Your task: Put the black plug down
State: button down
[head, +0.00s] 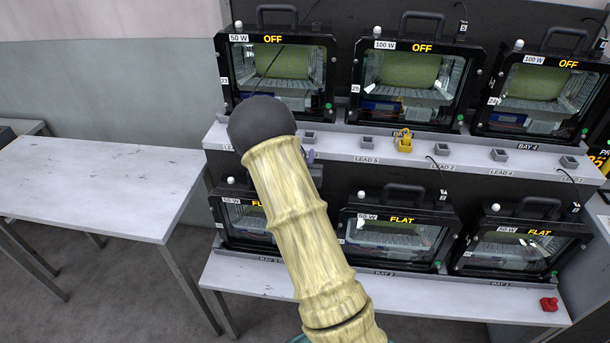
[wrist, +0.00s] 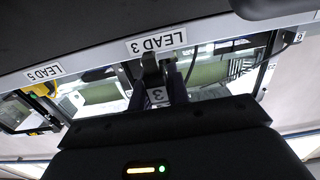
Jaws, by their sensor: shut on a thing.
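My gripper (wrist: 165,85) is shut on the black plug (wrist: 152,70), seen in the wrist view just at the shelf edge by the LEAD 3 label (wrist: 157,43). A small white tag marked 3 (wrist: 158,96) shows between the fingers. I cannot tell whether the plug touches the shelf or a holder there. In the head view my arm hides the plug and most of the gripper; only a small purplish part (head: 309,156) shows beside the arm at the upper shelf.
Grey holders (head: 367,142) line the upper shelf edge (head: 450,153); a yellow plug (head: 404,145) sits among them. A red plug (head: 549,303) lies on the lower shelf. The left table (head: 95,185) is bare.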

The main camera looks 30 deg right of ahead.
jog(key=shift+f, duration=1)
jog(key=shift+f, duration=0.1)
jog(key=shift+a+f+p, duration=0.1)
jog(key=shift+f+p, duration=0.25)
jog(key=shift+f, duration=1.65)
jog(key=shift+f+b, duration=0.3)
jog(key=shift+b, duration=0.1)
jog(key=shift+f+b, duration=0.25)
jog(key=shift+b, duration=0.05)
jog(key=c, duration=1.3)
grip_release()
jog(key=shift+c, duration=0.2)
